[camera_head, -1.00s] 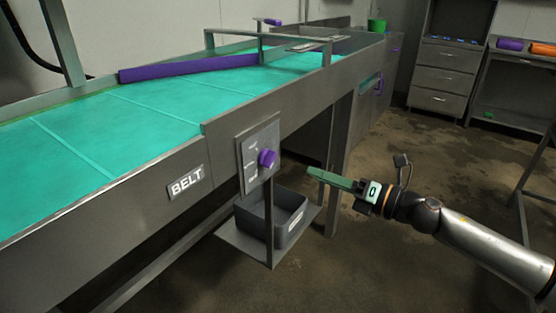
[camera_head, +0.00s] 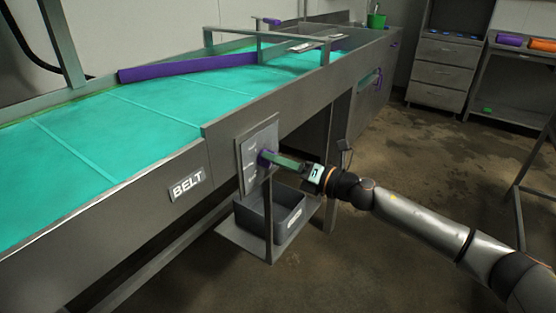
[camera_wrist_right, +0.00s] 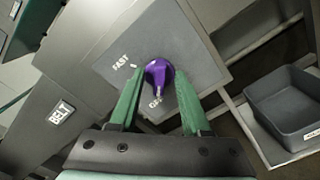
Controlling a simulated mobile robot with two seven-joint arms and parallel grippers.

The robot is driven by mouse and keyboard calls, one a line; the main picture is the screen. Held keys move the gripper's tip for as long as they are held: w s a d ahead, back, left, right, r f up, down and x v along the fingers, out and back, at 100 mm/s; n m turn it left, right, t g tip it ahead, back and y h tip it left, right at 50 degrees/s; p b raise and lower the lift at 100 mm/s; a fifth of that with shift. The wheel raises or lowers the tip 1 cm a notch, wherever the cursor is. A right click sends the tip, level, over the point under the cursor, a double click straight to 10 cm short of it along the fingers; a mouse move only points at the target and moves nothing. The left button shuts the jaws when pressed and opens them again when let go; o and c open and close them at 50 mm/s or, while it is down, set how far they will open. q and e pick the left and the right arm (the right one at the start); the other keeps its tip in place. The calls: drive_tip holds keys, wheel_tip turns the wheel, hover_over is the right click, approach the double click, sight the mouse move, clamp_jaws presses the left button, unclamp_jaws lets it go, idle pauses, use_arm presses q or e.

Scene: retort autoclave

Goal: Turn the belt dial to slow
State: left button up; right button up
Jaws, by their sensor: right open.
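The purple belt dial (camera_wrist_right: 158,74) sits on a grey panel (camera_wrist_right: 190,30) with the words FAST and OFF showing in the right wrist view; any other label is hidden or out of frame. In the head view the dial (camera_head: 265,158) is partly covered by my right gripper (camera_head: 276,160). My right gripper's green fingers (camera_wrist_right: 160,100) are open, one on each side of the dial; I cannot tell whether they touch it. The dial's white mark points toward OFF in the wrist view. My left gripper is out of view.
The panel hangs on the side of the teal conveyor belt (camera_head: 130,115), beside the BELT sign (camera_head: 187,184). A grey bin (camera_head: 291,211) stands on a shelf below the panel. The floor to the right is open.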

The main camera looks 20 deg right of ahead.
clamp_jaws()
idle(0.3)
idle(0.3)
